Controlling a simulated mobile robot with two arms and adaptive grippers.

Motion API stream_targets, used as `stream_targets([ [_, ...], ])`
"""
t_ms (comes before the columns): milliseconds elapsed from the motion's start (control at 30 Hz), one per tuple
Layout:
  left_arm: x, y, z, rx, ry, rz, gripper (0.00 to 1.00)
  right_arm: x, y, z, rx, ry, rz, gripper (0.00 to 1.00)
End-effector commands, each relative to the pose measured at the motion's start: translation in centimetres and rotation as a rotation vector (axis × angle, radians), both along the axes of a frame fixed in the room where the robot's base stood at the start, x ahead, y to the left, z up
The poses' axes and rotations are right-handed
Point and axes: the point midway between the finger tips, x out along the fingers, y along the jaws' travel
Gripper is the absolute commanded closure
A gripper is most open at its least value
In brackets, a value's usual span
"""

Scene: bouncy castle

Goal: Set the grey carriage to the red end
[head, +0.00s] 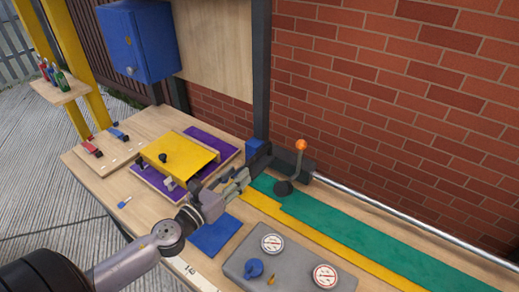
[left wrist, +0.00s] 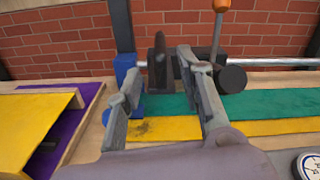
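The dark grey carriage (head: 291,164) sits on a silver rod (head: 400,212) near its left end, beside a blue end block (head: 257,153). It carries an upright lever with an orange knob (head: 301,145) and a round black knob (head: 284,187). No red end is in view; the rod runs out of the picture at right. My left gripper (head: 240,180) is just left of and in front of the carriage. In the left wrist view its fingers (left wrist: 160,66) are open, with a dark upright post (left wrist: 158,60) seen between them; contact cannot be told. My right gripper is not in view.
Green (head: 350,222) and yellow (head: 320,243) strips lie along the rod. A grey panel with gauges (head: 290,265) is in front. A yellow board (head: 180,155) on purple pieces stands left. A brick wall (head: 400,90) rises close behind the rod.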

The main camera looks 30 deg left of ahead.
Motion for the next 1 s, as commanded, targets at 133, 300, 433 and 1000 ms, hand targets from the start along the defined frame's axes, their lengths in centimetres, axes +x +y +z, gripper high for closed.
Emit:
stream_targets([
  [133,2.6,-0.3,0.4,-0.001,-0.003,0.002,0.65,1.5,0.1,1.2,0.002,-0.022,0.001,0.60],
  [300,5.5,-0.7,0.4,-0.002,-0.003,0.002,0.65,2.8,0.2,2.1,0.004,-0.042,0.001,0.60],
  [433,7.7,-1.0,0.2,-0.002,-0.001,0.001,0.65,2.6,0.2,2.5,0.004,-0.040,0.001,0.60],
  [1000,11.1,-1.6,-0.1,-0.002,0.000,0.000,0.65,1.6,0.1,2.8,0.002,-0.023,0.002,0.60],
])
